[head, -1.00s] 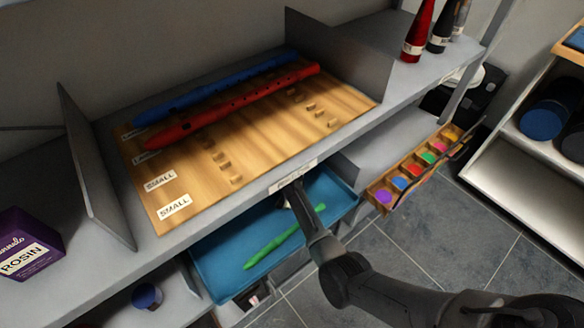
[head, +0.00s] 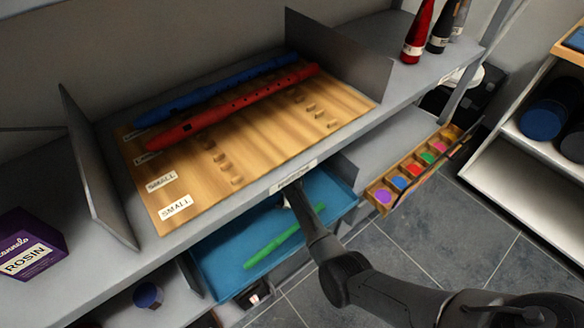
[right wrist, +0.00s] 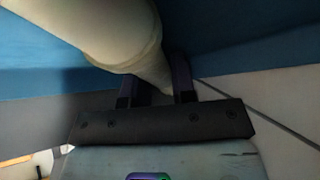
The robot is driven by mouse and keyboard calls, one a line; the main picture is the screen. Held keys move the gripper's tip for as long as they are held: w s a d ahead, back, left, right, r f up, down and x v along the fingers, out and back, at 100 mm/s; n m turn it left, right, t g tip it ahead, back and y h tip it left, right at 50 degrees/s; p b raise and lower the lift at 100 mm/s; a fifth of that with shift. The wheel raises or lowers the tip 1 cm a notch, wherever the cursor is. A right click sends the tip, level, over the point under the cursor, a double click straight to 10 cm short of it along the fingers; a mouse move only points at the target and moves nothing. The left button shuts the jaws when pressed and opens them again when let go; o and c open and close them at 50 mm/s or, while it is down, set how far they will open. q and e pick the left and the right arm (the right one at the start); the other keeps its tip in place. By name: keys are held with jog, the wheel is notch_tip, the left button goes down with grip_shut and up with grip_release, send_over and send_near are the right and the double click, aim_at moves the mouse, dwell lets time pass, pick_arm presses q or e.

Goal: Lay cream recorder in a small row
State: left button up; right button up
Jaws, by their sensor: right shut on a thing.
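In the right wrist view the cream recorder (right wrist: 122,30) runs between the fingers of my right gripper (right wrist: 158,92), which is shut on it. In the head view my right gripper (head: 292,198) reaches under the shelf edge at the blue tray (head: 222,262); its fingertips and the cream recorder are hidden there. The wooden board (head: 240,135) on the shelf has two rows labelled SMALL (head: 175,207), both empty between their pegs. A blue recorder (head: 210,88) and a red recorder (head: 235,105) lie in the two rows behind. My left gripper is not in view.
A green recorder (head: 270,249) lies in the blue tray. Grey upright dividers (head: 98,170) (head: 340,58) stand at both ends of the board. A purple rosin box (head: 28,245) stands left, bottles (head: 418,32) stand back right. A box of coloured discs (head: 412,172) is on the lower shelf.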

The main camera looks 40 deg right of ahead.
grip_shut()
jog(key=shift+r+p, duration=0.4)
jog(key=shift+p, duration=0.05)
jog(key=shift+r+p, duration=0.3)
jog(key=shift+p, duration=0.05)
dwell(0.6)
jog(key=shift+r, duration=0.1)
jog(key=shift+r+p, duration=1.05)
jog(key=shift+p, duration=0.15)
jog(key=shift+r+p, duration=1.05)
jog(key=shift+p, duration=0.1)
